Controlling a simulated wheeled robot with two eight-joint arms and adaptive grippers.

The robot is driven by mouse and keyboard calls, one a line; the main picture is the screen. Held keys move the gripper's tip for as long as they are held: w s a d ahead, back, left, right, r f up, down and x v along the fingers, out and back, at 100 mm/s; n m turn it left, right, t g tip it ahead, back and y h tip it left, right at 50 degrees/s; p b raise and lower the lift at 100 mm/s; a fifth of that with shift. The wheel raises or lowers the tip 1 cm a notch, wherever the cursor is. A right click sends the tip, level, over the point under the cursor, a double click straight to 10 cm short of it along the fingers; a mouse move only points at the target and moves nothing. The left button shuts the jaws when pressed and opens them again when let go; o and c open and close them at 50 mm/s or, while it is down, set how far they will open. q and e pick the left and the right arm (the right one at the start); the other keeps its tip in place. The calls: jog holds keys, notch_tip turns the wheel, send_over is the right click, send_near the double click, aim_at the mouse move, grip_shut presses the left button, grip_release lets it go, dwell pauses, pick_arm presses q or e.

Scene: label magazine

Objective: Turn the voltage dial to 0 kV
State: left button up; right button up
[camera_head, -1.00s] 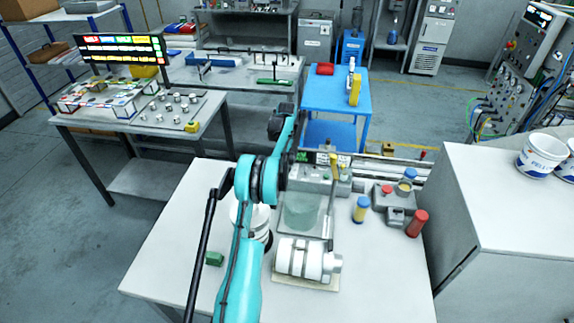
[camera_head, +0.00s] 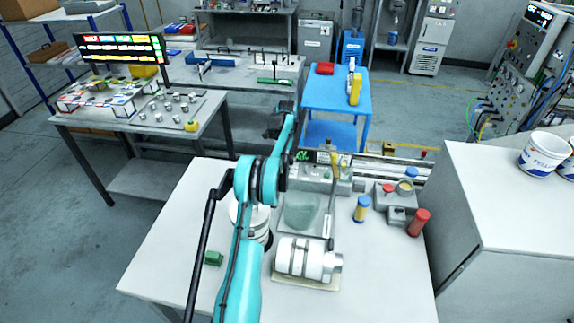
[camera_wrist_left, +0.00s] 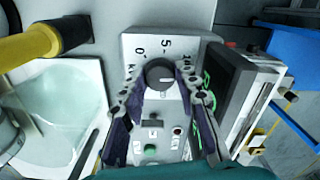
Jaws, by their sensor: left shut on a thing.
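The voltage dial (camera_wrist_left: 159,72) is a dark round knob on the pale panel of a control box (camera_head: 322,178). In the left wrist view a 0, a 5 and a partly covered higher mark are printed around it. A light mark shows on the knob's right side, toward the higher mark. My left gripper (camera_wrist_left: 160,86) has one finger on each side of the dial and is shut on it. My right gripper is not in view.
A green button (camera_wrist_left: 150,149) and other small controls lie below the dial. A dark display (camera_wrist_left: 222,88) stands beside it. A clear tank (camera_wrist_left: 62,115) and a yellow-and-black rod (camera_wrist_left: 30,46) are close on the left. A white cylinder (camera_head: 303,259) lies on the bench.

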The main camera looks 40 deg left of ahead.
pick_arm(q)
jog(key=n, duration=0.7)
jog(key=shift+b, duration=0.35)
jog(key=n, duration=0.6)
jog(key=shift+n, duration=0.3)
jog(key=n, duration=0.6)
jog(key=shift+a, duration=0.1)
jog(key=n, duration=0.6)
jog(key=shift+r+n+b, duration=0.1)
jog(key=shift+n+b, duration=0.2)
jog(key=o, duration=1.1)
jog(key=shift+o, duration=0.2)
notch_tip(320, 180, up, 12)
